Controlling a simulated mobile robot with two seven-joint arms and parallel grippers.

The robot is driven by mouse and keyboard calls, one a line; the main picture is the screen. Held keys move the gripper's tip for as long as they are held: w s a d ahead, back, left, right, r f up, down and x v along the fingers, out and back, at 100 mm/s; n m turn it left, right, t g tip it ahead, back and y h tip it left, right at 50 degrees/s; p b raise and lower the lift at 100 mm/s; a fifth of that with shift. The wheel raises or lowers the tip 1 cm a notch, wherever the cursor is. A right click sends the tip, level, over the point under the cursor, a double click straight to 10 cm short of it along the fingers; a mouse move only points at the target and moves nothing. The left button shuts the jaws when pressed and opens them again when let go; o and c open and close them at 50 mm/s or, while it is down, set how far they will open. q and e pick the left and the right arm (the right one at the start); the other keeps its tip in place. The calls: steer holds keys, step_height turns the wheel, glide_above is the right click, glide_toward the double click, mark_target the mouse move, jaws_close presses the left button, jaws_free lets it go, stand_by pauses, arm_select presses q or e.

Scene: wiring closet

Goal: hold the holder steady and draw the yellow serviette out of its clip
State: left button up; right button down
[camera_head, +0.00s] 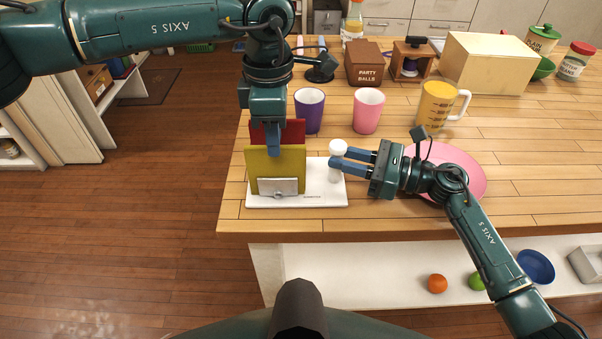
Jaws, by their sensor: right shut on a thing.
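The white holder (322,197) stands near the table's left front edge, with a metal clip (278,186) at its front and a round-topped white post (336,174) on its right. The yellow serviette (289,160) stands upright in the clip, with a red serviette (294,131) behind it. My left gripper (272,150) points down from above. One blue finger lies in front of the yellow serviette's upper part; the other is hidden, so its opening cannot be seen. My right gripper (344,158) comes from the right and is shut on the post just below its round top.
A pink plate (471,169) lies under my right gripper's arm. Purple (309,112) and pink (368,112) cups and a yellow measuring jug (437,105) stand behind. A brown box (365,66) and a wooden box (487,64) are farther back. The table's front right is clear.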

arm_select(q)
steer(key=shift+f, duration=1.2)
steer(key=shift+c, duration=0.4)
jaws_close()
